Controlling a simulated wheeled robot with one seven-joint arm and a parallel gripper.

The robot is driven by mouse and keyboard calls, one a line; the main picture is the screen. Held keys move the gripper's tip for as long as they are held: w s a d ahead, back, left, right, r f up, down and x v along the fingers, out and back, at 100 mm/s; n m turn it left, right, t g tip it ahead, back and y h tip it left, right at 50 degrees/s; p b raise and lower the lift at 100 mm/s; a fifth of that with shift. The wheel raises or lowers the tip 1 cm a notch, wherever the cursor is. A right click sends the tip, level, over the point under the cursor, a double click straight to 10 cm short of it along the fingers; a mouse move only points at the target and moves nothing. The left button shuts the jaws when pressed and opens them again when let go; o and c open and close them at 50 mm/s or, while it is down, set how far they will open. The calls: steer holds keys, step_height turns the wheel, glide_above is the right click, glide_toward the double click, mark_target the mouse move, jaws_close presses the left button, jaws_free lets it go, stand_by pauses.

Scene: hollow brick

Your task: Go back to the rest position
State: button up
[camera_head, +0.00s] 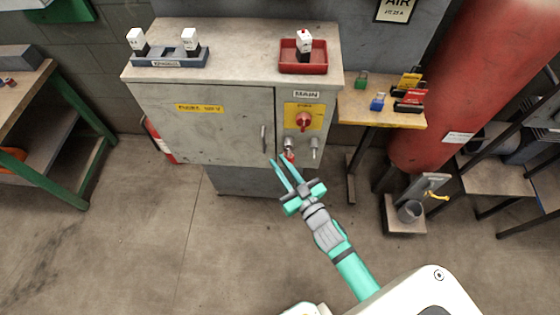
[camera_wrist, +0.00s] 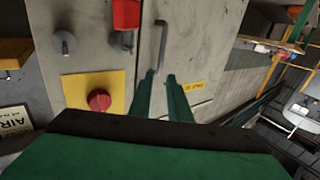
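My gripper (camera_head: 278,158) is in front of the grey cabinet (camera_head: 215,125), just below and left of a small red padlock-like piece (camera_head: 289,156). In the wrist view the two green fingers (camera_wrist: 159,77) stand apart with nothing between them. The red piece (camera_wrist: 126,14) hangs at a metal fitting on the cabinet, apart from the fingers. The cabinet's red rotary knob (camera_head: 303,121) sits on a yellow plate, and shows in the wrist view too (camera_wrist: 99,100). The door handle (camera_wrist: 161,45) lies beyond the fingertips.
A red tray (camera_head: 290,68) and a grey holder (camera_head: 150,60) stand on the cabinet top. A side shelf (camera_head: 352,112) holds small coloured locks. A large red tank (camera_head: 470,70) stands at the right, a green-framed bench (camera_head: 75,105) at the left. The floor before the cabinet is clear.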

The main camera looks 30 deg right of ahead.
steer(key=shift+w+d, duration=0.1)
stand_by(0.3)
steer(key=s+a+f+g, duration=0.1)
steer(key=s+a, duration=0.6)
steer(key=s, duration=0.4)
steer(key=s+a+f+g, duration=0.1)
steer(key=s+a+f, duration=0.1)
steer(key=s+a, duration=0.75)
steer(key=s+a+r+h, duration=0.1)
steer(key=s+a+r, duration=0.3)
steer(key=s+a, duration=0.1)
steer(key=shift+s+a+m+g, duration=0.15)
steer(key=shift+s+m+g, duration=0.15)
steer(key=shift+s, duration=0.25)
